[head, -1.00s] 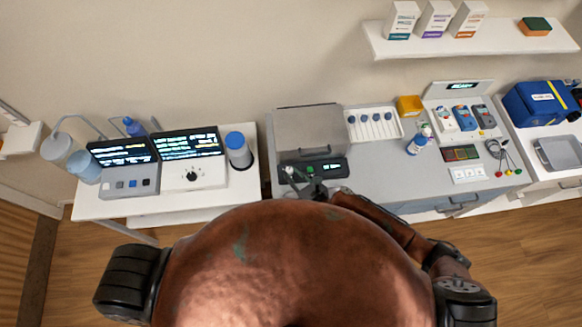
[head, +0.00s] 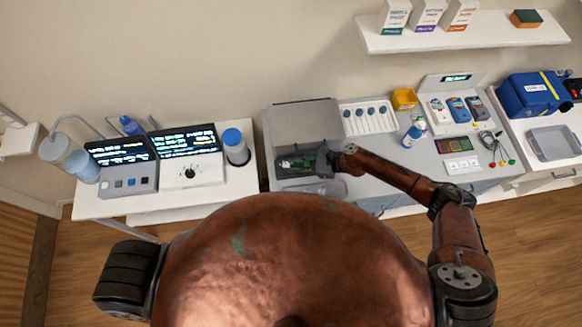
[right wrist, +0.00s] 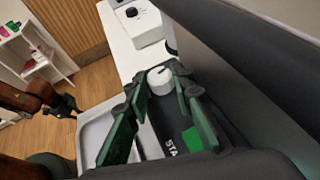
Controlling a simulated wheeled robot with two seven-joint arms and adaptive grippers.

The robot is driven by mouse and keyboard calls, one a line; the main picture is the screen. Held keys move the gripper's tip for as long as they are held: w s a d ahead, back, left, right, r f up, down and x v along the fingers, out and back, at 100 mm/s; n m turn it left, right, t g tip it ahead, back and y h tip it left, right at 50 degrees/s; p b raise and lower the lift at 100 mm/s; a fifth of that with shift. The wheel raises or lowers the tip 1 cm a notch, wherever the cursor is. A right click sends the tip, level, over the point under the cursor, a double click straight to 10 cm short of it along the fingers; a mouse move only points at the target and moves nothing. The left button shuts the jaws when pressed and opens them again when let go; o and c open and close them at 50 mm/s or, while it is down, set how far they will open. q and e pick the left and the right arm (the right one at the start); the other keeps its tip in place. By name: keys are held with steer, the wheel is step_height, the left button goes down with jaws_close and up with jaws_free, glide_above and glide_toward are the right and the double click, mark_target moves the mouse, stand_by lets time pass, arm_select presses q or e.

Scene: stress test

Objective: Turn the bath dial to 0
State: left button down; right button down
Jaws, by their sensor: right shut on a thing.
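The bath (head: 308,122) is a grey box with a sloping lid on the middle bench. Its dial (right wrist: 159,80) is a white knob with a dark mark on top, seen in the right wrist view. My right gripper (right wrist: 166,72), with green fingers, is shut on the dial, one finger on each side.
Below the dial is a green button (right wrist: 192,139) with partly hidden lettering. A pale grey tray (right wrist: 95,126) lies beside the panel. A white instrument with a black knob (head: 190,172) stands on the left bench.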

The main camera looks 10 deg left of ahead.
steer(key=shift+w+n+g+b, duration=0.15)
steer(key=shift+n+g+b, duration=0.15)
steer(key=shift+n+g, duration=0.15)
steer(key=shift+r, duration=0.1)
steer(key=c, duration=1.7)
jaws_free()
